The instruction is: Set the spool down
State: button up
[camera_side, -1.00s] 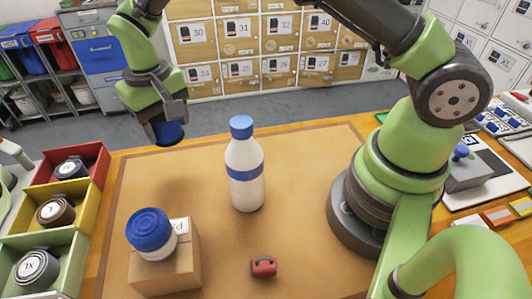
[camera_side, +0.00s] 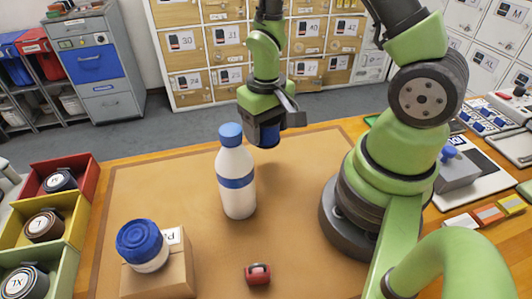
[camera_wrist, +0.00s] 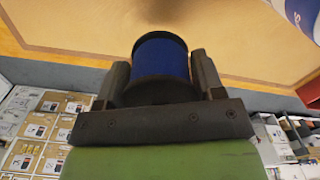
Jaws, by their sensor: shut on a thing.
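My gripper (camera_side: 272,122) is shut on a dark blue spool (camera_side: 268,138), over the far part of the tan mat (camera_side: 300,215). The wrist view shows the spool (camera_wrist: 160,56) between the two dark fingers of my gripper (camera_wrist: 161,75). In the side view the spool hangs behind and to the right of a white bottle with a blue cap and band (camera_side: 236,182). The spool looks clear of the mat, with a soft shadow near it, but its exact height is hard to tell.
A small red object (camera_side: 257,274) lies in front. Red, yellow and green bins (camera_side: 75,240) with rolled belts line the left edge. The mat's middle right is free.

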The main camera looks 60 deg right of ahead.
aim_at(266, 163)
jog(key=shift+f, duration=3.25)
jog(key=o, duration=1)
jog(key=shift+f, duration=0.1)
jog(key=shift+c, duration=0.2)
notch_tip(266, 163, up, 13)
jog(key=shift+a+f, duration=0.1)
jog(key=s+a+r+t+y, duration=0.1)
jog(key=s+a+r+t, duration=0.2)
jog(key=r, duration=0.5)
jog(key=s+a+r+t+y, duration=0.1)
jog(key=s+a+r+t, duration=0.2)
jog(key=s+r, duration=0.3)
notch_tip(266, 163, up, 3)
jog(key=shift+r+n+t, duration=0.2)
jog(key=shift+n+t, duration=0.1)
jog(key=shift+t, duration=0.3)
